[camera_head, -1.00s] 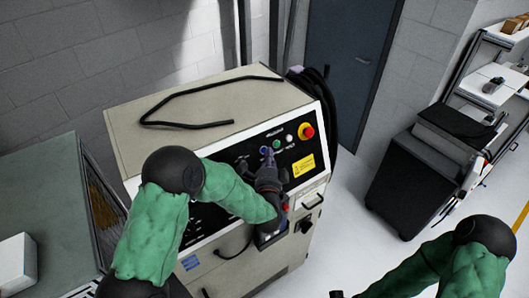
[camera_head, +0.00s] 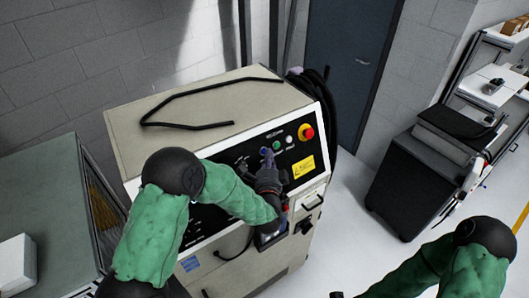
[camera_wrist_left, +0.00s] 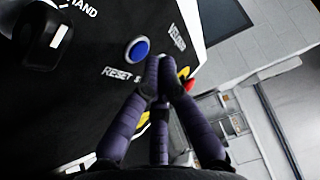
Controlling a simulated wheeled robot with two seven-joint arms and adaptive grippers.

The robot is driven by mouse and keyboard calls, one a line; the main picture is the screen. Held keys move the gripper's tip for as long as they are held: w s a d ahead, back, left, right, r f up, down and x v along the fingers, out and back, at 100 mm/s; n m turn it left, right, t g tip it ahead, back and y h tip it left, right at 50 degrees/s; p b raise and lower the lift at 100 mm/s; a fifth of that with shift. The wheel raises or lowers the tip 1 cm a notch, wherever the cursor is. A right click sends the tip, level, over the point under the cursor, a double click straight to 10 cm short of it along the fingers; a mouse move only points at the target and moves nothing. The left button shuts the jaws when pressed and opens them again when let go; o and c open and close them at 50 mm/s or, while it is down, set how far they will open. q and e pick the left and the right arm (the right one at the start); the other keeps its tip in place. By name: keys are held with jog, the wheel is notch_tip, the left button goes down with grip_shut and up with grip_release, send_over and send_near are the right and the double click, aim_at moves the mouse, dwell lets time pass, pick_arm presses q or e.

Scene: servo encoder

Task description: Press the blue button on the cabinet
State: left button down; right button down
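The beige cabinet (camera_head: 125,125) has a sloped black control panel. The blue button (camera_head: 264,151) sits on its upper part, left of a green and a white button. My left gripper (camera_head: 269,160) is in front of the panel, its fingertips just below the blue button in the head view. In the left wrist view the blue button (camera_wrist_left: 137,50) is round with a pale ring, above the "RESET" lettering. The left gripper's fingers (camera_wrist_left: 165,70) are drawn together and empty, tips right beside the button; contact cannot be told. Of my right gripper, only a small dark part (camera_head: 336,294) shows at the bottom edge.
A red emergency stop (camera_head: 307,131) on a yellow base and a yellow label (camera_head: 303,167) are on the panel's right. A black selector knob (camera_wrist_left: 40,40) is near the button. A black bent hose (camera_head: 190,126) lies on the cabinet top. Open floor lies to the right.

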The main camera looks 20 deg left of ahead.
dwell(0.3)
pick_arm(q)
jog(key=shift+w+a+f+b, duration=0.2)
jog(key=shift+w+a+b, duration=0.1)
jog(key=shift+b, duration=0.1)
dwell(0.4)
jog(key=shift+s+d+r, duration=0.25)
jog(key=shift+s+d, duration=0.1)
dwell(0.4)
jog(key=s+d+r+p, duration=0.2)
jog(key=s+d, duration=0.1)
jog(key=d, duration=0.1)
jog(key=shift+s+d+r, duration=0.15)
jog(key=shift+s+r, duration=0.05)
jog(key=shift+r, duration=0.1)
jog(key=shift+f, duration=0.1)
dwell(0.8)
